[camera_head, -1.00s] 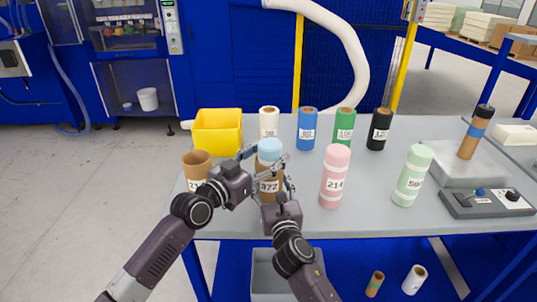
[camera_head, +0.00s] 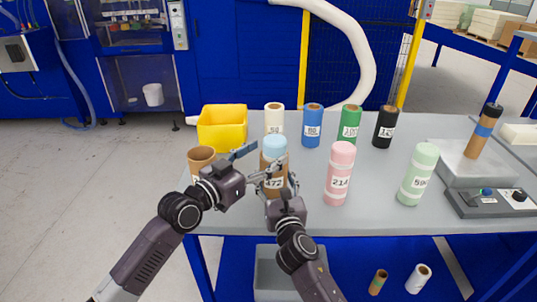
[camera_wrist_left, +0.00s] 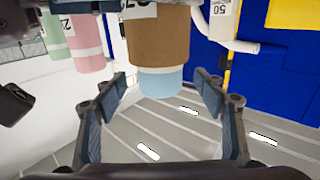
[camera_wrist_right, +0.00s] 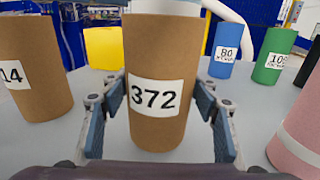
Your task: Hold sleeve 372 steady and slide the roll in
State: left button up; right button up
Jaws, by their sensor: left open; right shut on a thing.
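Sleeve 372 (camera_wrist_right: 155,120) is a brown cardboard tube standing upright on the table. It also shows in the head view (camera_head: 274,184). My right gripper (camera_wrist_right: 158,88) is shut on its sides. The light blue foam roll (camera_head: 274,146) sits at the sleeve's top, its upper part sticking out and its lower part hidden inside. My left gripper (camera_head: 250,164) is open and empty, just left of the roll. In the left wrist view, the roll (camera_wrist_left: 161,81) shows beyond the spread fingers, apart from them.
Another brown sleeve (camera_wrist_right: 35,75) stands to the left, close to my left gripper. A yellow bin (camera_head: 222,128) is behind. White, blue, green and black rolls stand along the back. Pink roll 214 (camera_head: 339,175) and a pale green roll (camera_head: 417,176) stand on the right.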

pick_arm(q)
jog(key=shift+s+a+r, duration=0.35)
jog(key=shift+s+a, duration=0.15)
jog(key=shift+s, duration=0.15)
jog(key=shift+s+a+r, duration=0.35)
jog(key=shift+s+a, duration=0.15)
jog(key=shift+s, duration=0.1)
pick_arm(e)
jog(key=shift+f, duration=0.1)
jog(key=o, duration=1.3)
jog(key=shift+s, duration=0.15)
